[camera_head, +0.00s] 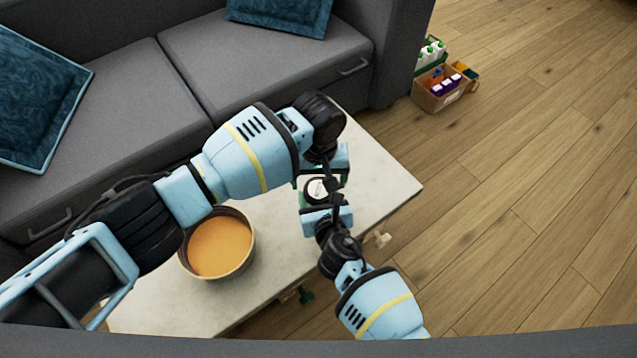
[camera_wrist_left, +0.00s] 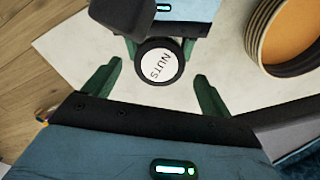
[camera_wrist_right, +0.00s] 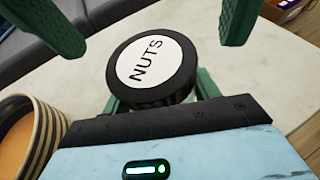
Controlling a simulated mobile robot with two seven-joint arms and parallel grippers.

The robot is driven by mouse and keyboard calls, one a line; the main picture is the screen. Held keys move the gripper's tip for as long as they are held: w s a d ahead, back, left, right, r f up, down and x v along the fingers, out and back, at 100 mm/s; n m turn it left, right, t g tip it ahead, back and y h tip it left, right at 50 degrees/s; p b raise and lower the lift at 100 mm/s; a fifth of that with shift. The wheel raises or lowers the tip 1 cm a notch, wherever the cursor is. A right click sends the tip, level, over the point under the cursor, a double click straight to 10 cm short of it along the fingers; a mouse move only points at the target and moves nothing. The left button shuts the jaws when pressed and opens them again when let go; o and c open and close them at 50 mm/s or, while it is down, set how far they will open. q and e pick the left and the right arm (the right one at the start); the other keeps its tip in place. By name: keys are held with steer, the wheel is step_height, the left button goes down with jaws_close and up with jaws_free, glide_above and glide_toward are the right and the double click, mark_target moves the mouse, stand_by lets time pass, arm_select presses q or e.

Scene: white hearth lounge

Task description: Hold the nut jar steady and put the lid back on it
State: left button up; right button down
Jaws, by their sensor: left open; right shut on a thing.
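The round black lid with a white NUTS label (camera_head: 317,189) is over the right half of the pale table. It also shows in the left wrist view (camera_wrist_left: 159,64) and the right wrist view (camera_wrist_right: 148,62). The nut jar's body is hidden beneath it, so I cannot tell whether the lid sits flush. My right gripper (camera_wrist_right: 160,100) is shut on the jar just below the lid, from the near side. My left gripper (camera_wrist_left: 152,85) is open, its green fingers spread on both sides of the lid with gaps.
A striped round bowl with an orange inside (camera_head: 220,245) stands on the pale table (camera_head: 385,180), left of the lid. A grey sofa (camera_head: 190,80) runs behind the table. A box of goods (camera_head: 440,92) stands on the wooden floor, far right.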

arm_select(q)
steer(key=shift+r, duration=0.8)
